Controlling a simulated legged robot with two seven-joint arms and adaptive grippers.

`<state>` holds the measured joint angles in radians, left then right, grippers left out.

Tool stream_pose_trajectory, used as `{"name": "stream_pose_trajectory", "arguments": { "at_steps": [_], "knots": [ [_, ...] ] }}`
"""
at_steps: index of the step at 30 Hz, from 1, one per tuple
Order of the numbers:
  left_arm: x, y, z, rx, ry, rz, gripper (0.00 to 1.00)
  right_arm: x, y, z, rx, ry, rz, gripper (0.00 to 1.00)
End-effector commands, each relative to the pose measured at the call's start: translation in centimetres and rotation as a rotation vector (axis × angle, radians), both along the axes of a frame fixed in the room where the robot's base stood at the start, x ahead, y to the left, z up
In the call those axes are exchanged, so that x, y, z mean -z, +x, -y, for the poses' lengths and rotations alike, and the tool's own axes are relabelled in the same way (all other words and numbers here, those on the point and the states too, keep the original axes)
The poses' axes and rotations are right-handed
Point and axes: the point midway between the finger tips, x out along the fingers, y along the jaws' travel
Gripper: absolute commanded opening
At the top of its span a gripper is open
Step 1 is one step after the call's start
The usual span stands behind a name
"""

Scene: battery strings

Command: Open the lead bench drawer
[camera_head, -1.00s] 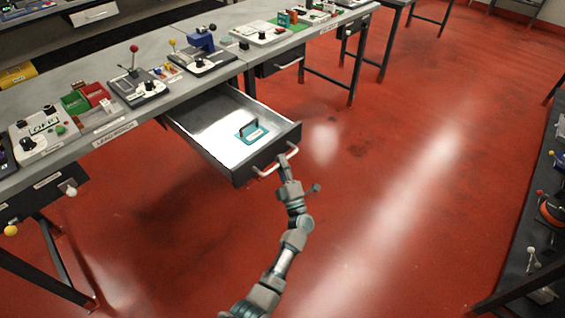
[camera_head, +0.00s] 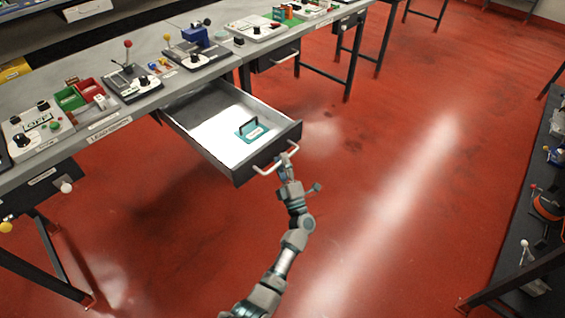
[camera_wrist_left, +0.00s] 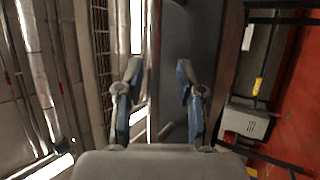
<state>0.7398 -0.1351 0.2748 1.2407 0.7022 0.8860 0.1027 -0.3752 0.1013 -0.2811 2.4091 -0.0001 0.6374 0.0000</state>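The lead bench drawer (camera_head: 204,153) is pulled well out from under the grey bench in the head view, its pale inside exposed. A teal labelled item with a dark upright part (camera_head: 252,131) lies in it. The light bar handle (camera_head: 292,150) is on the drawer's dark front. My left gripper (camera_head: 285,163) is at the handle; the head view is too small to show contact. In the left wrist view its two blue-grey fingers (camera_wrist_left: 158,82) stand apart with a dark surface behind the gap. I cannot tell whether the handle lies between them. My right gripper is out of view.
The grey bench top (camera_head: 190,84) holds several devices, including an OFF panel (camera_head: 38,122) and red and green bins (camera_head: 85,92). Another closed drawer (camera_head: 272,55) is farther along. Red floor (camera_head: 400,170) is clear to the right, before a dark bench (camera_head: 520,240).

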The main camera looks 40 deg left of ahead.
Motion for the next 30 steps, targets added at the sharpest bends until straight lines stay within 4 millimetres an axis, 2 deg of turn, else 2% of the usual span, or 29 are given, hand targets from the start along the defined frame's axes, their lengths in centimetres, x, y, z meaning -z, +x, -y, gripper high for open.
{"name": "stream_pose_trajectory", "arguments": {
  "at_steps": [4,8,15,21,30],
  "knots": [
    [0.0,-0.1,0.3,0.001,0.001,0.002,0.37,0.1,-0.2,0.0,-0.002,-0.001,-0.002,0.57],
    [0.9,-0.7,1.4,0.002,0.0,0.0,0.37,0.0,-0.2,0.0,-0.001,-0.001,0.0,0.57],
    [3.9,-3.1,5.2,0.002,-0.004,-0.002,0.37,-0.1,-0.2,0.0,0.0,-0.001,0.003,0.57],
    [5.7,-4.6,7.6,0.001,-0.004,-0.004,0.37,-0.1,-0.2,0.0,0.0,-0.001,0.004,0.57],
    [6.4,-5.2,8.6,0.001,-0.003,-0.001,0.37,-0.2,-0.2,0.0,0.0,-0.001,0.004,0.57]
  ]
}}
